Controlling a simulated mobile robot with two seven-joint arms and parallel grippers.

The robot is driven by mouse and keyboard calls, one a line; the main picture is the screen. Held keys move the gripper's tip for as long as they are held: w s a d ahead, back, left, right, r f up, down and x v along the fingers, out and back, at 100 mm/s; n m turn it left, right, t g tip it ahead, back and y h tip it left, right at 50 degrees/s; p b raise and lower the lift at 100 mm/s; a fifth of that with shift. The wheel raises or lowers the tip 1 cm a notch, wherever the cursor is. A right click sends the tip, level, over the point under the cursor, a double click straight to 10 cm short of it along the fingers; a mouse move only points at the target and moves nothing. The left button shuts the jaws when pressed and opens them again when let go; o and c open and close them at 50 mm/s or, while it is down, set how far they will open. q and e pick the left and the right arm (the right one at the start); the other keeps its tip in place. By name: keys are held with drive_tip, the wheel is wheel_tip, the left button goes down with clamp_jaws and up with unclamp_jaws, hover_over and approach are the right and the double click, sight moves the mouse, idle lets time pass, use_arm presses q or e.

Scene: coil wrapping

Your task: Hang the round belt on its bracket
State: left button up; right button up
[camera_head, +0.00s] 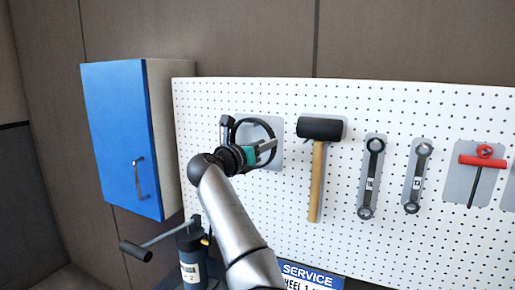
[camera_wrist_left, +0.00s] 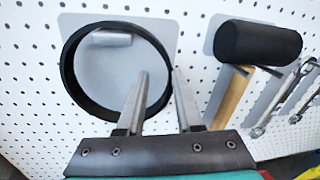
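The round belt (camera_wrist_left: 70,85) is a black ring in front of a grey backing plate (camera_wrist_left: 105,70) on the white pegboard. It also shows in the head view (camera_head: 272,131). A grey bracket peg (camera_wrist_left: 112,39) shows inside the ring, just under its top edge; whether the belt rests on it I cannot tell for sure. My left gripper (camera_wrist_left: 161,72) is at the lower right of the belt. Its fingers are apart, one in front of the ring's opening and one at its right outer side. The gripper also shows in the head view (camera_head: 248,145). My right gripper is not in view.
A black-headed mallet (camera_head: 318,170) hangs right of the belt. Two wrenches (camera_head: 371,180) (camera_head: 417,178) and a red T-handle tool (camera_head: 482,162) hang further right. A blue cabinet (camera_head: 120,140) stands at left. A crank device (camera_head: 190,250) is below, near a blue service sign (camera_head: 308,276).

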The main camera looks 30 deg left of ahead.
use_arm(q)
drive_tip(key=s+a+b, duration=0.1)
drive_tip(key=s+b, duration=0.1)
drive_tip(key=s, duration=1.3)
drive_tip(key=shift+b, duration=0.3)
drive_tip(key=shift+s+a, duration=0.1)
